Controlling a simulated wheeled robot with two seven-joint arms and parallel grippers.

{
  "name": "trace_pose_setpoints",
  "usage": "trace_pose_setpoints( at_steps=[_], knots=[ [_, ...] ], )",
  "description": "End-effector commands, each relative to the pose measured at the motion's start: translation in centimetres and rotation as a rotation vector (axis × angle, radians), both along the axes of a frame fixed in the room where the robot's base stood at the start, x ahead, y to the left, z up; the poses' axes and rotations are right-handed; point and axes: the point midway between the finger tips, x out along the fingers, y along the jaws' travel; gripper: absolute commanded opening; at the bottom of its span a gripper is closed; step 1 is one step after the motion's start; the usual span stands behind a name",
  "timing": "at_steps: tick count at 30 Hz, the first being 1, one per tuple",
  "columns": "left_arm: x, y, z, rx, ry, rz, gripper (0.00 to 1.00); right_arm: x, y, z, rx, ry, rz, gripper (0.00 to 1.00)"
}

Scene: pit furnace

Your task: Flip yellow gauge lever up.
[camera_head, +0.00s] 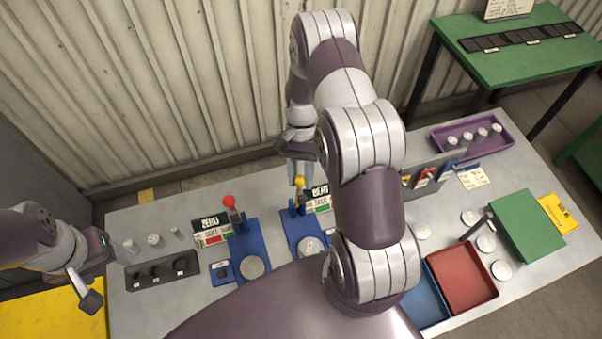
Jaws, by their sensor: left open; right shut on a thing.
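The yellow gauge lever (299,183) stands at the back of a blue gauge base (299,228) near the table's middle, beside a small sign. My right gripper (298,172) reaches down from above and is shut on the yellow lever's knob. The lever looks roughly upright; its exact angle is hard to tell. My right arm hides the right side of this gauge. My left gripper (94,271) is open and empty at the table's left edge, away from the gauges.
A second blue gauge with a red lever (230,202) stands just left. A dark block with holes (162,271) and small metal cylinders (153,239) are at the left. A red tray (463,278), a green box (527,225) and a purple tray (441,134) are at the right.

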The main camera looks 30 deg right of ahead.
Motion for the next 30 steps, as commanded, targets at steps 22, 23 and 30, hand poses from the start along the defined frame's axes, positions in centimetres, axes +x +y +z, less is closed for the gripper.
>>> trace_pose_setpoints(
  at_steps=[22,23,30],
  knots=[
    [0.01,0.0,0.07,0.0,0.0,0.0,0.67,0.57,-0.11,0.26,-0.004,-0.014,-0.002,0.58],
    [0.01,0.0,0.07,0.0,0.0,0.0,0.67,0.54,-0.11,0.25,-0.003,-0.014,-0.003,0.58],
    [0.0,0.0,0.12,0.0,0.0,0.0,0.67,0.43,-0.09,0.35,-0.003,-0.011,-0.002,0.58]
  ],
)
